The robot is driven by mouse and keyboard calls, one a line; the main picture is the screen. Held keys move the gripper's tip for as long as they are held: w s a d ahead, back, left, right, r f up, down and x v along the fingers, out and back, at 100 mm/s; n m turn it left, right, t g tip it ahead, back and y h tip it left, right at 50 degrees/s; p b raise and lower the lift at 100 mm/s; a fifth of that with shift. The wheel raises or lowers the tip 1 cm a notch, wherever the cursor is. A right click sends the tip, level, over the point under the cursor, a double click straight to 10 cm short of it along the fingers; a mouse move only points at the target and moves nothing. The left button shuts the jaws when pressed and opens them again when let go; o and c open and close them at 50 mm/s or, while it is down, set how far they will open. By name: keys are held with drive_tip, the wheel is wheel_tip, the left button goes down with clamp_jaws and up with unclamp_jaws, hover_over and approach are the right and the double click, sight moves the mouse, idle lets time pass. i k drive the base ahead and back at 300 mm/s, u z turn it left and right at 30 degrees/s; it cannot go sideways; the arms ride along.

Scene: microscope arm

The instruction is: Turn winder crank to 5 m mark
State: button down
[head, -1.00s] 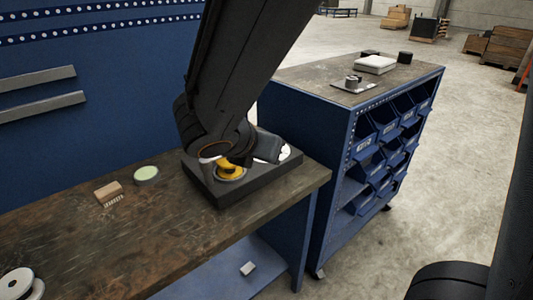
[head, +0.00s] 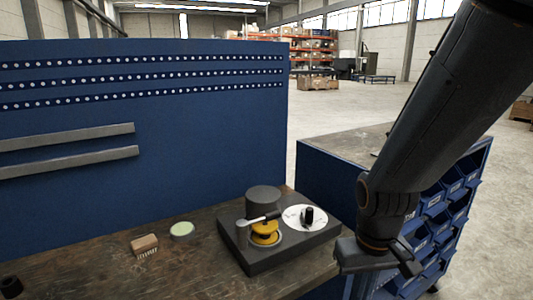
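The winder (head: 278,252) is a dark block on the bench's right end. It carries a yellow spool (head: 265,236) and a dark round drum (head: 263,197) behind it. My gripper (head: 385,262) is right of the winder, apart from the crank. Its finger gap is unclear.
A wooden brush (head: 144,244) and a round green-topped tin (head: 182,229) lie left of the winder on the bench (head: 95,271). A blue panel (head: 180,140) stands behind. A blue cabinet with bins (head: 325,165) stands at the right, partly behind my arm.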

sight(307, 212)
drive_tip(key=u, duration=0.75)
drive_tip(key=k, duration=0.75)
drive_tip(key=z, duration=0.85)
drive_tip(key=i, duration=0.5)
